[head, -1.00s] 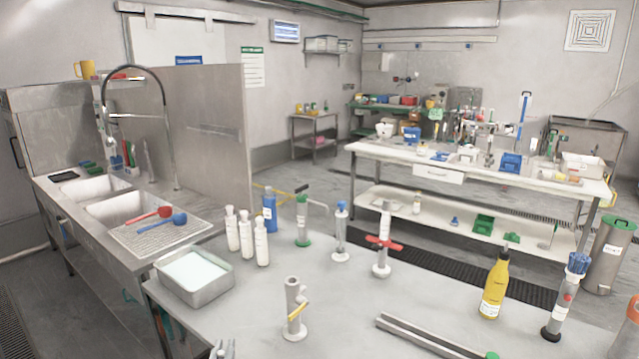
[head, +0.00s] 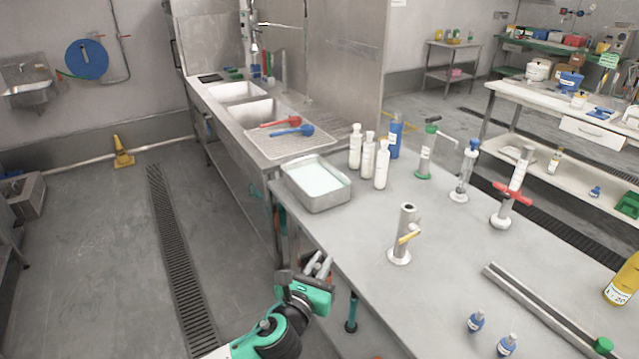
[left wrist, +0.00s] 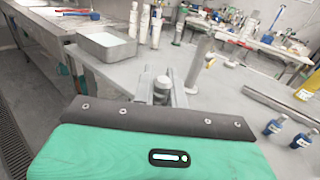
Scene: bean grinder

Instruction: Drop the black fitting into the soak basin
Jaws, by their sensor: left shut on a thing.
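The soak basin (head: 322,203) is a rectangular metal pan of pale liquid at the left corner of the steel table. It also shows at upper left in the left wrist view (left wrist: 107,54). My left gripper (head: 319,264) is just off the table's left edge, nearer to me than the basin and apart from it. In the left wrist view its fingers (left wrist: 162,92) are shut on a small, rounded piece, which I take for the black fitting (left wrist: 162,84). It looks dark grey there, and the fingers partly hide it. My right gripper is not in view.
White bottles (head: 368,155) stand close to the right of the basin. The sink counter (head: 235,130) is behind. Table surface between basin and holder is clear.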

